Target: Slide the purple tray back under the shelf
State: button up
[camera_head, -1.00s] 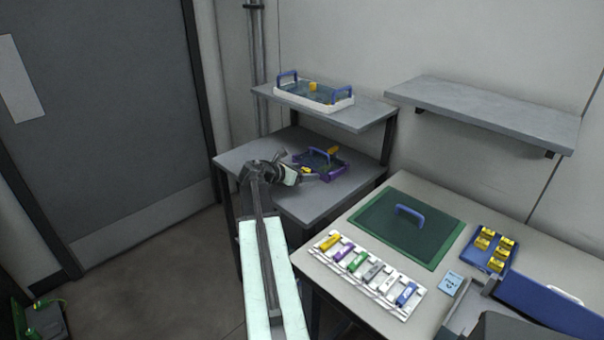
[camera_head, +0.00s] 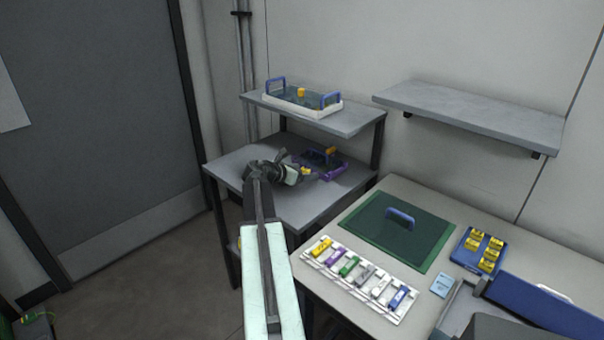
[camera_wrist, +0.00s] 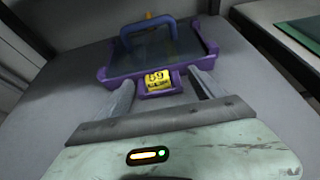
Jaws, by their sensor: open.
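The purple tray (camera_head: 335,169) lies on the grey table (camera_head: 226,163), partly under the raised shelf (camera_head: 357,119). In the wrist view the purple tray (camera_wrist: 104,74) has a dark inside, a blue handle and a yellow tag (camera_wrist: 157,79) numbered 59 on its near side. My gripper (camera_wrist: 165,88) is open, its two fingers on either side of the tag end. I cannot tell whether the fingers touch the tray. In the head view my gripper (camera_head: 312,174) is at the tray's near side, and my wrist hides part of the tray's left.
A white tray (camera_head: 330,113) with blue handles stands on the raised shelf. A wall shelf (camera_head: 470,112) is empty.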

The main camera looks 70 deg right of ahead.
aim_at(309, 167)
jog(key=shift+s+d, duration=0.3)
jog(key=shift+d, duration=0.65)
jog(key=shift+s+d, duration=0.3)
jog(key=shift+d, duration=0.6)
jog(key=w+a, duration=0.2)
jog(key=a, duration=0.4)
jog(key=w+a+r+p, duration=0.1)
jog(key=w+a, duration=0.1)
jog(key=a, duration=0.4)
jog(key=w+a+r+p, duration=0.1)
jog(key=w+a, duration=0.1)
jog(key=a, duration=0.5)
jog(key=shift+w, duration=0.1)
